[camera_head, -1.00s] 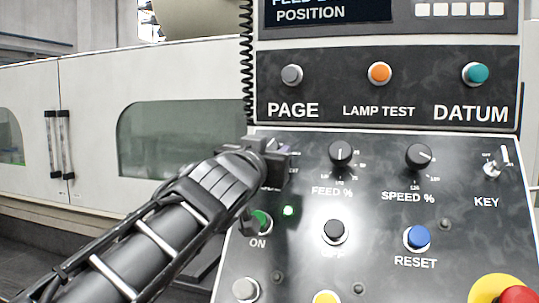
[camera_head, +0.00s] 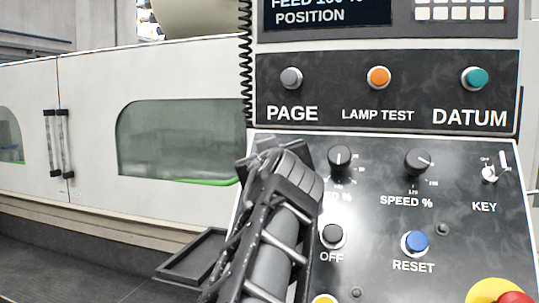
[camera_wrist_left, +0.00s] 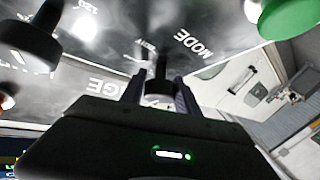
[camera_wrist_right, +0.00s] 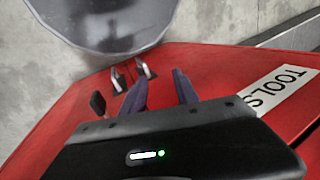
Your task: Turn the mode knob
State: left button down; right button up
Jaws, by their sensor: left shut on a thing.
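The mode knob (camera_wrist_left: 157,88) is a black knob beside the white MODE label on the dark control panel (camera_wrist_left: 110,65) in the left wrist view. My left gripper (camera_wrist_left: 157,92) is shut on the mode knob, one finger on each side. In the head view my left gripper (camera_head: 275,152) is at the upper left of the lower panel and hides the mode knob and its label. My right gripper (camera_wrist_right: 162,88) shows only in the right wrist view. Its fingers are apart with nothing held, above a red surface with a TOOLS label.
The feed knob (camera_head: 340,158) and speed knob (camera_head: 418,162) are right of my left gripper. The OFF button (camera_head: 333,235), blue RESET button (camera_head: 414,242), key switch (camera_head: 489,173) and red emergency button (camera_head: 515,297) are on the same panel. A coiled cable (camera_head: 247,85) hangs at its left edge.

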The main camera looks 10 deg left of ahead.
pick_arm(q)
jog(key=c, duration=0.9)
grip_release()
jog(key=shift+s, duration=0.15)
jog(key=shift+s+d, duration=0.2)
jog(key=shift+s, duration=0.05)
jog(key=b+v, duration=0.2)
jog(key=v, duration=0.5)
jog(key=shift+b, duration=0.4)
